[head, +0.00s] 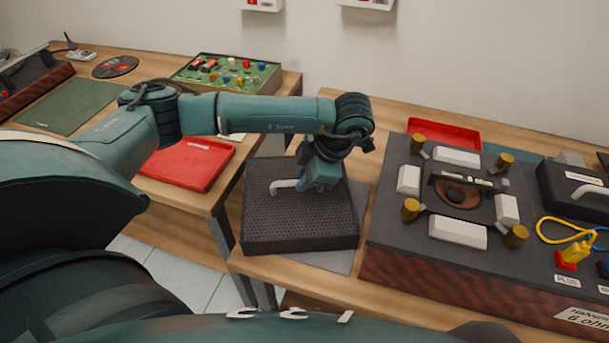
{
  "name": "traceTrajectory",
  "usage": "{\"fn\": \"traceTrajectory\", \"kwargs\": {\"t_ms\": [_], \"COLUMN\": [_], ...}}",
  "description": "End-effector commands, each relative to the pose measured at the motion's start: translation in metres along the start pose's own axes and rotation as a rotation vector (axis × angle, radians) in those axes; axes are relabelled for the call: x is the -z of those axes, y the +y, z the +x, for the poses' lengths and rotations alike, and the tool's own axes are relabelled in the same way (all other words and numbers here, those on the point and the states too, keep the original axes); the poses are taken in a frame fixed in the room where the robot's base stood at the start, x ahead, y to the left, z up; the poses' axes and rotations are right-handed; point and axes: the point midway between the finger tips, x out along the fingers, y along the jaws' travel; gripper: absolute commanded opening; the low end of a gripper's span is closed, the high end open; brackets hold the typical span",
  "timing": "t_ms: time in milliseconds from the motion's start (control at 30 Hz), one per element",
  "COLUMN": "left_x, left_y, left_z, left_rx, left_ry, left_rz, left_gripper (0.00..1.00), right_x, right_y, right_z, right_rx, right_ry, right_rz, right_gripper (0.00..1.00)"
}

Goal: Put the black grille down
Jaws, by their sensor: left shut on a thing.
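The black grille (285,223) is a dark square panel with a perforated top and a pale grey handle (285,184). It is at the left end of the right table. My left gripper (306,186) comes down over it from above and is shut at the handle; its fingertips are partly hidden by the wrist. A grey mat (352,222) shows past the grille's right and front edges. The grille's far left corner reaches past the table's left edge in the picture. I cannot tell whether it touches the mat. My right gripper is not in view.
Right of the mat stands an open hi-fi box (400,230) with white blocks, brass posts and a yellow cable (562,232). A red tray (444,134) lies behind it. The left table holds a red tray (188,165), a green mat (72,106) and a parts box (226,75). A gap separates the tables.

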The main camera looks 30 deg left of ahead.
Motion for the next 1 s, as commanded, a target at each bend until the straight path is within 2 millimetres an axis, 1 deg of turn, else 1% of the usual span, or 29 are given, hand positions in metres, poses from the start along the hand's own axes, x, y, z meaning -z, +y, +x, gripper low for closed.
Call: {"fn": "traceTrajectory", "kwargs": {"t_ms": [67, 100, 333, 567, 667, 767, 933, 1000], "left_x": [0.0, 0.0, 0.0, 0.001, 0.0, -0.001, -0.001, 0.001], "left_y": [0.0, 0.0, 0.0, 0.0, 0.0, 0.001, 0.001, 0.003], "left_z": [0.001, 0.001, 0.0, 0.0, -0.005, -0.017, -0.054, -0.072], "left_rx": [0.0, 0.0, 0.0, 0.0, 0.0, -0.002, -0.004, -0.006], "left_ry": [0.0, 0.0, 0.001, 0.001, -0.001, -0.003, -0.005, -0.004], "left_rz": [-0.001, 0.0, -0.001, -0.001, 0.0, -0.001, 0.0, -0.001], "left_gripper": [0.0, 0.14, 0.33, 0.34, 0.34, 0.34, 0.34, 0.34], "right_x": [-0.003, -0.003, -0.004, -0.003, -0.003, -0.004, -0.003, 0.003], "right_y": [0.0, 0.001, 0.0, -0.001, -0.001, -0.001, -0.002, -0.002], "right_z": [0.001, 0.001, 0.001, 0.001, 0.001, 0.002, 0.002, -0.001], "right_rx": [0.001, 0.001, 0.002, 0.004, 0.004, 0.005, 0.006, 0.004], "right_ry": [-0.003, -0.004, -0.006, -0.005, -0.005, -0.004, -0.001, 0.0], "right_rz": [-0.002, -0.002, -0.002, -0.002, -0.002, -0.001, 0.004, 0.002], "right_gripper": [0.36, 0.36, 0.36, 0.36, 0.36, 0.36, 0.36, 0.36]}}
